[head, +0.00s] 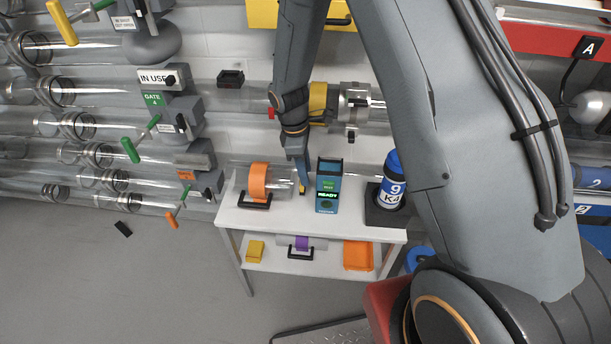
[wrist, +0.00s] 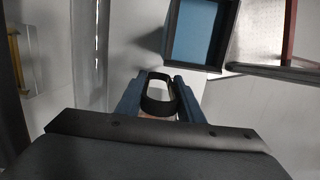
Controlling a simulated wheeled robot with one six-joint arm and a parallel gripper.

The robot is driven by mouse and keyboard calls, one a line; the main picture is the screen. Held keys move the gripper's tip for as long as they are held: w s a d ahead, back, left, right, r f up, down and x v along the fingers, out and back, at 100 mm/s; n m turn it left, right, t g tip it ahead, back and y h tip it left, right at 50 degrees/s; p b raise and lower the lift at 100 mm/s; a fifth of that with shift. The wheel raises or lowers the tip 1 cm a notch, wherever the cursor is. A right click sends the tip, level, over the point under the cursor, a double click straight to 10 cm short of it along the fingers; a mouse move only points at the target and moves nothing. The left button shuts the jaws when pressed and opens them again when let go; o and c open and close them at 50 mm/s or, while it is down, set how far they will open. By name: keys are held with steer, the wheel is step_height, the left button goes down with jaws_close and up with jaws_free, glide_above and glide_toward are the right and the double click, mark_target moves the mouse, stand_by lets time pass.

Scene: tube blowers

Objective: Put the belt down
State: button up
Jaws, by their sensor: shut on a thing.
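The belt (wrist: 148,106) looks like a small black loop in the wrist view. My gripper (wrist: 160,98) is shut on it, with a blue finger on either side. In the head view my gripper (head: 301,188) points down at the white table (head: 262,218), between a clear tube with an orange band (head: 259,180) and a teal box reading READY (head: 327,188). The belt is too small to make out there. I cannot tell whether it touches the table top.
A blue and white bottle (head: 392,182) stands in a dark holder at the table's right. The lower shelf holds a yellow block (head: 255,250), a purple-banded tube (head: 302,243) and an orange tray (head: 358,255). Clear pipes with green and orange handles fill the left.

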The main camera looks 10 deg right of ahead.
steer(key=shift+f, duration=1.25)
steer(key=shift+f, duration=0.15)
steer(key=o, duration=1.1)
